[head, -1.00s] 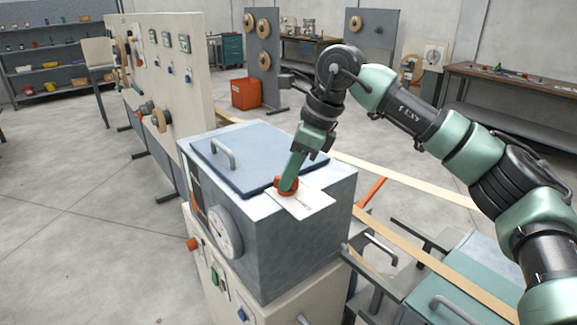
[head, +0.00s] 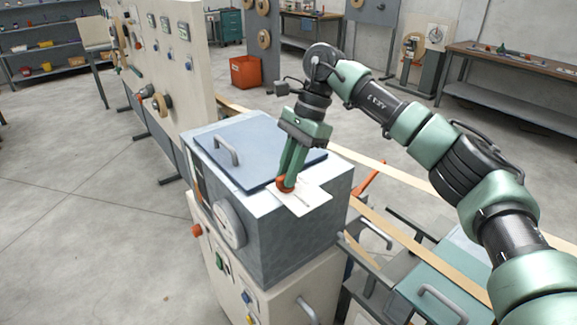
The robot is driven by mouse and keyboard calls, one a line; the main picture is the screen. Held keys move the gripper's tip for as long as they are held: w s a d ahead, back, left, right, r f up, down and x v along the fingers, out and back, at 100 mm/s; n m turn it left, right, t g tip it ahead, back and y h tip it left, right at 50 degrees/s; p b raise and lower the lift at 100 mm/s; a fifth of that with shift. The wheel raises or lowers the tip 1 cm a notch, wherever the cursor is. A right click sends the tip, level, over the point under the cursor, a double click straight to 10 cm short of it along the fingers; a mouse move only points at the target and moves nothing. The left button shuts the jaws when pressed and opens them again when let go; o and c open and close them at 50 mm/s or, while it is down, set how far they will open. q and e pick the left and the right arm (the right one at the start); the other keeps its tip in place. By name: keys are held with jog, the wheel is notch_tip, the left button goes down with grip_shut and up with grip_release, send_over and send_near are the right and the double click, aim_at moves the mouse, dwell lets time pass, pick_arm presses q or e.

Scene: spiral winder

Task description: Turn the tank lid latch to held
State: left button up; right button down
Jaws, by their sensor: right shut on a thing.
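The tank (head: 285,245) is a grey metal box on a cream cabinet, with a blue lid (head: 262,158) that lies flat and has a grey handle (head: 225,150). The orange-red latch knob (head: 285,186) sits on a white plate (head: 308,200) at the lid's near right edge. My right gripper (head: 288,178) reaches down from above and is shut on the latch knob. Its fingers hide part of the knob, and I cannot read the plate's markings. My left gripper is not in view.
A round gauge (head: 229,224) and an orange-red knob (head: 197,230) are on the front left. A cream panel (head: 165,75) with meters and switches stands behind at left. A teal-topped unit (head: 450,275) with handles and tan strips lies at right. The floor at left is clear.

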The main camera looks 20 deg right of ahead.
jog(key=shift+r+n, duration=0.1)
jog(key=shift+n, duration=0.2)
dwell(0.4)
jog(key=c, duration=1.4)
grip_release()
jog(key=v, duration=0.7)
jog(key=shift+w+r+b, duration=0.2)
jog(key=shift+r+b, duration=0.15)
jog(key=shift+b, duration=0.05)
